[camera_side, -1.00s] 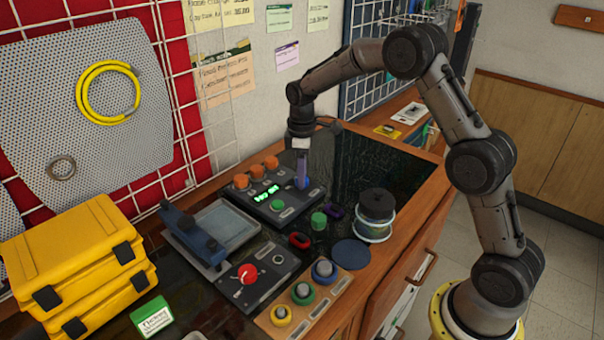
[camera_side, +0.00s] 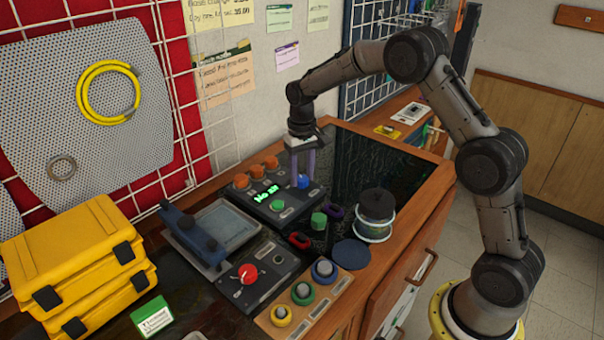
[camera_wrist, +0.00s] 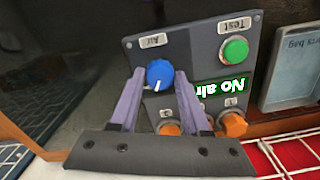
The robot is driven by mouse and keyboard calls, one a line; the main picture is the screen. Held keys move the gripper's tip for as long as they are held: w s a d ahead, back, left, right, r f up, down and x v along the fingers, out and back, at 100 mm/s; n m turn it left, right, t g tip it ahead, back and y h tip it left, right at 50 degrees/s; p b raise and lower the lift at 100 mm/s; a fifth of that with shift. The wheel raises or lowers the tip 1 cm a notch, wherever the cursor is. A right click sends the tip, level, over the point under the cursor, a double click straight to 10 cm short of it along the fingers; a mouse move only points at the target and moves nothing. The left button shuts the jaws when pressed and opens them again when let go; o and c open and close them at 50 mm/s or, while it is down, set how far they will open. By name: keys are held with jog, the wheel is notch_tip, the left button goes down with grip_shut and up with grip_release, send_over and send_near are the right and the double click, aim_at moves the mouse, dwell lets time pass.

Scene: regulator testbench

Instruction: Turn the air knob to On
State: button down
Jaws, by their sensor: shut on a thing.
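The air knob (camera_wrist: 159,72) is a blue round knob with a white pointer line, below the "Air" label on a dark control panel (camera_wrist: 197,66). In the wrist view its line points down and slightly left, away from the label. My gripper (camera_wrist: 159,74) has its two purple fingers on either side of the knob and is shut on it. In the side view my gripper (camera_side: 304,180) reaches down to the blue knob at the panel's right end. The panel's display (camera_wrist: 224,87) glows green and reads "No air" in the wrist view.
A green button (camera_wrist: 235,50) labelled "Test" and several orange knobs (camera_wrist: 233,125) share the panel. In the side view, a blue clamp-like tool (camera_side: 195,236), a box with a red knob (camera_side: 247,273) and a dark jar (camera_side: 376,207) stand nearby.

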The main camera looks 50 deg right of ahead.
aim_at(302, 178)
jog(key=shift+r+m, duration=0.1)
jog(key=shift+m, duration=1.4)
jog(key=shift+c, duration=1.9)
grip_release()
notch_tip(302, 178, up, 14)
